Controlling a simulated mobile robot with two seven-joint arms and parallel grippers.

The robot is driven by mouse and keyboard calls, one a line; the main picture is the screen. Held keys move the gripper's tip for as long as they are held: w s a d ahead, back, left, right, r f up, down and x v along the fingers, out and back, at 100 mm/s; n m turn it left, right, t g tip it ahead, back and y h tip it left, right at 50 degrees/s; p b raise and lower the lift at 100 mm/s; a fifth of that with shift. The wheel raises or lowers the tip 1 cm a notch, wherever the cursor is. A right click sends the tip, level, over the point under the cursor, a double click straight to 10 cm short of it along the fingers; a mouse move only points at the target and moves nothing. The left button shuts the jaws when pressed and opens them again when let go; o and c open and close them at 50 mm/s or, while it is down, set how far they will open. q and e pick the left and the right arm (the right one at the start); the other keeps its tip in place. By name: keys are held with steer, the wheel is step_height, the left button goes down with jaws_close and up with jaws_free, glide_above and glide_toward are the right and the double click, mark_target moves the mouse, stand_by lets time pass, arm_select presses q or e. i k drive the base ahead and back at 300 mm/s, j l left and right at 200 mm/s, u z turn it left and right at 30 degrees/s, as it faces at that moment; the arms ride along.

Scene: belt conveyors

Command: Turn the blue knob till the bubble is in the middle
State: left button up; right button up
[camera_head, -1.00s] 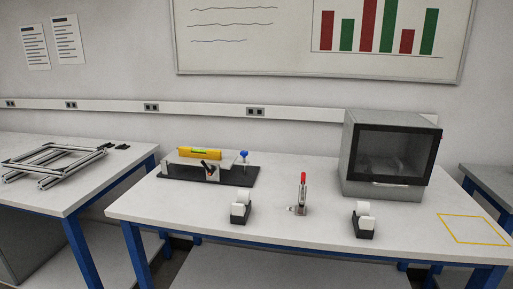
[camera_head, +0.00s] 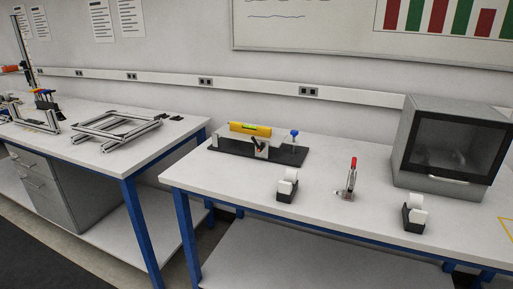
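The blue knob (camera_head: 294,134) stands upright on a thin stem at the right end of the levelling rig. A yellow spirit level (camera_head: 250,128) with a green vial lies on the rig's light beam, above a black base plate (camera_head: 230,150). The vial is too small here to tell where the bubble is. A small black lever (camera_head: 258,145) on a light bracket is at the front of the rig. Neither of my grippers is in view.
A grey box with a dark window (camera_head: 450,150) stands on the same white table (camera_head: 230,185). Two tape dispensers (camera_head: 287,186) (camera_head: 414,215) and a red-tipped toggle clamp (camera_head: 350,180) stand nearer the front. A left table holds an aluminium frame (camera_head: 118,130). A floor gap separates the tables.

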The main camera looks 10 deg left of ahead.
mark_target(294, 133)
steer(key=j+z, duration=0.2)
steer(key=z, duration=0.3)
steer(key=i+j+z, duration=0.1)
steer(key=j+z, duration=0.15)
steer(key=z, duration=0.25)
steer(key=j+z, duration=0.25)
steer(key=z, duration=0.25)
steer(key=k+j+z, duration=0.15)
steer(key=j, duration=0.2)
steer(key=k+j+z, duration=0.15)
steer(key=j, duration=0.2)
steer(key=j+z, duration=0.15)
steer(key=j, duration=0.15)
steer(key=k, duration=0.05)
